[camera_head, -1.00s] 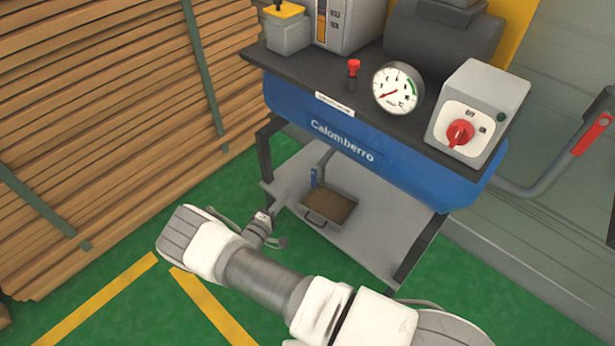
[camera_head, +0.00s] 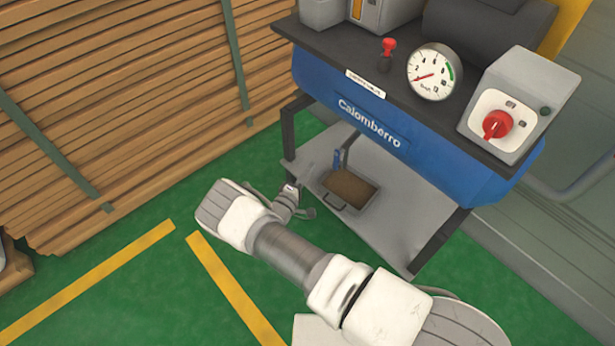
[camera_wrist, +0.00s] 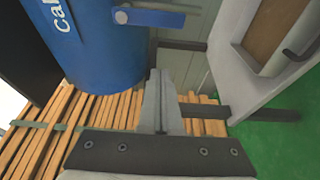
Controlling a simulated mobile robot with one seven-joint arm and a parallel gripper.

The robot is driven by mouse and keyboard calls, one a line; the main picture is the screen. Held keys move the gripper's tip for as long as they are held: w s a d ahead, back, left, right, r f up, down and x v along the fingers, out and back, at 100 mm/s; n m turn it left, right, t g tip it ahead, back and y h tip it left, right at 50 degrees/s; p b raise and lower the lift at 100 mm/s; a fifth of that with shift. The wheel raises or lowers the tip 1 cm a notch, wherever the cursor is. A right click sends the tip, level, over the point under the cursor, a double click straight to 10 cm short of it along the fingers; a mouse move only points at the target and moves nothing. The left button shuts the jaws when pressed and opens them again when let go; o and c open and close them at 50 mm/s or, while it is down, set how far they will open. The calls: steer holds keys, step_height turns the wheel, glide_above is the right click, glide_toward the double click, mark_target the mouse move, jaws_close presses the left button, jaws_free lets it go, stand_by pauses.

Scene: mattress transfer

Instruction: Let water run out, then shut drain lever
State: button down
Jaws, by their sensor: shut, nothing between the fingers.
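The drain lever is a blue handle (camera_head: 337,159) under the blue tank (camera_head: 400,135). In the head view it hangs down above the tray. In the wrist view the lever (camera_wrist: 165,19) lies across the top, roughly in line with its pipe. My gripper is in the wrist view (camera_wrist: 160,75), its fingers shut together and empty. They point toward the lever and are apart from it, with the tank to their left. I cannot make out any running water.
A catch tray (camera_head: 349,205) with a brown inside sits on the grey lower shelf (camera_head: 392,238); the tray also shows at right in the wrist view (camera_wrist: 262,68). A dark stand leg (camera_wrist: 240,112) lies right of my fingers. Stacked planks (camera_head: 110,120) stand left. Green floor is open in front.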

mark_target(336, 160)
steer(key=d, duration=0.1)
steer(key=w+d+b, duration=0.1)
steer(key=d, duration=0.1)
steer(key=w+d, duration=0.1)
steer(key=d, duration=0.1)
steer(key=shift+w+d, duration=0.1)
steer(key=shift+d, duration=0.05)
